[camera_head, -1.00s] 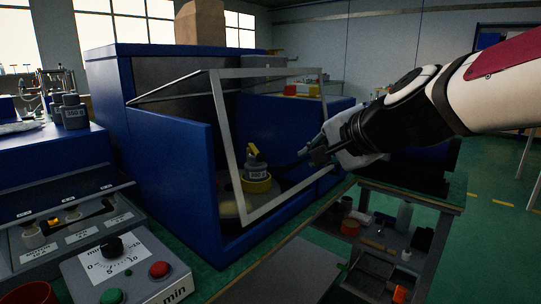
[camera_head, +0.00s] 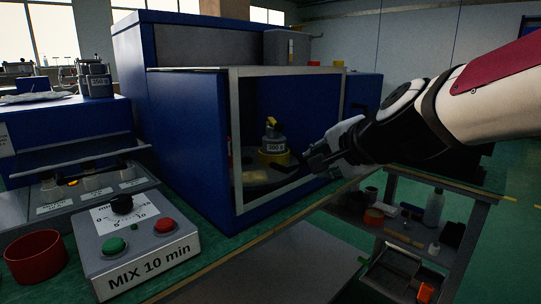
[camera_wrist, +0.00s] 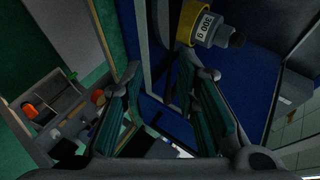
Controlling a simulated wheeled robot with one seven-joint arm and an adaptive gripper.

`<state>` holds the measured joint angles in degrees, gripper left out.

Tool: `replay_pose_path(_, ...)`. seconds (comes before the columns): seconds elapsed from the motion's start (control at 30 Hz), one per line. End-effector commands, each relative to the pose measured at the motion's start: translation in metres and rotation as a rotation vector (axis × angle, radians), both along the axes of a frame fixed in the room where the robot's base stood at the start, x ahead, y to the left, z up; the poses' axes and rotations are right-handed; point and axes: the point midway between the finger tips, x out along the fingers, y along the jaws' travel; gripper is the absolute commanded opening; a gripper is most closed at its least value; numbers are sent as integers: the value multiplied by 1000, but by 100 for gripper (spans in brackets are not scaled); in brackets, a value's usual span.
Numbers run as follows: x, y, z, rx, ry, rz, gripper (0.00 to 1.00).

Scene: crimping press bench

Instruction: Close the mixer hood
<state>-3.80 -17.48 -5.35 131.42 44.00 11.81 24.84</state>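The mixer is a big blue cabinet (camera_head: 180,125) left of centre in the head view. Its hood is a clear panel in a grey frame (camera_head: 236,140), now standing almost upright across the front opening. I cannot tell whether it is fully seated. Inside, behind the panel, a grey 300 g jar in a yellow holder (camera_head: 274,156) stands on a round plate; it also shows in the wrist view (camera_wrist: 200,22). My gripper (camera_head: 308,160) is at the hood's lower right, close to the frame. In the wrist view its fingers (camera_wrist: 163,68) are apart, with nothing clearly clamped between them.
A control box marked MIX 10 min (camera_head: 135,245) with green and red buttons stands front left, beside a red cup (camera_head: 35,257). A shelf cart (camera_head: 440,180) with small parts stands below my arm at right. Green floor shows at far right.

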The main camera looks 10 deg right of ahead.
Motion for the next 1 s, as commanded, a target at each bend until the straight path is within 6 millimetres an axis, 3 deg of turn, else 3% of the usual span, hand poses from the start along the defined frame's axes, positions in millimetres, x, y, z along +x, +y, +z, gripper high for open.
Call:
replay_pose_path(0.27,1,0,2,1,-4,-3,32)
replay_pose_path(0.47,-10,-2,11,2,-10,-3,32)
replay_pose_path(1.0,-88,-16,57,0,-7,-6,32)
